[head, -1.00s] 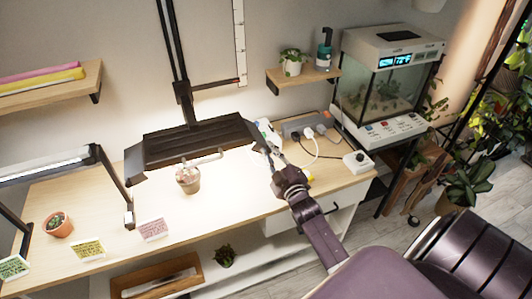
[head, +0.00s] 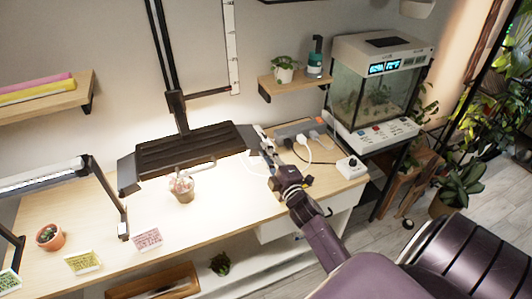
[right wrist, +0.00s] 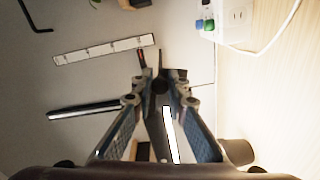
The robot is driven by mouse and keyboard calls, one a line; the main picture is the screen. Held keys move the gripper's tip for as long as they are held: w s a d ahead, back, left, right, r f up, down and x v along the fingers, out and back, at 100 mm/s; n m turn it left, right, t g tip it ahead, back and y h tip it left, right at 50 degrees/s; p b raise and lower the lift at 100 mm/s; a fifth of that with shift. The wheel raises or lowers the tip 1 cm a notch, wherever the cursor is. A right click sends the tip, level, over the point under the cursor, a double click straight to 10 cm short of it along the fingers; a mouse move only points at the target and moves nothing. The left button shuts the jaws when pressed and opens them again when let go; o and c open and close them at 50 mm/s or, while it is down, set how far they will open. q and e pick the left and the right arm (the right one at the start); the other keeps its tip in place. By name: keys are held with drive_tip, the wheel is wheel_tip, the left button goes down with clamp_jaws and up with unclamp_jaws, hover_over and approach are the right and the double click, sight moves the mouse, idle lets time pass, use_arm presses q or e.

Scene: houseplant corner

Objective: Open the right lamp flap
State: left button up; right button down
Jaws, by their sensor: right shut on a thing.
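The black grow lamp (head: 185,149) hangs on its stand above the wooden table, in the head view. Its right flap (head: 247,136) is a dark panel at the lamp's right end, partly hidden by my gripper. My right gripper (head: 264,146) is at the outer edge of that flap and is shut on it. In the right wrist view my fingers (right wrist: 160,84) close together around a thin dark edge, with a bright strip below. The lamp's left flap (head: 128,174) slants downward at the other end. My left gripper is not in view.
A potted cactus (head: 182,188) stands under the lamp. A power strip (head: 302,128) with plugs and cables lies right of my gripper, near a white dial box (head: 351,167). A second lamp (head: 45,177) is at the left.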

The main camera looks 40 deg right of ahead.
drive_tip(key=c, duration=1.9)
unclamp_jaws()
drive_tip(key=shift+s, duration=0.1)
drive_tip(key=v, duration=1.2)
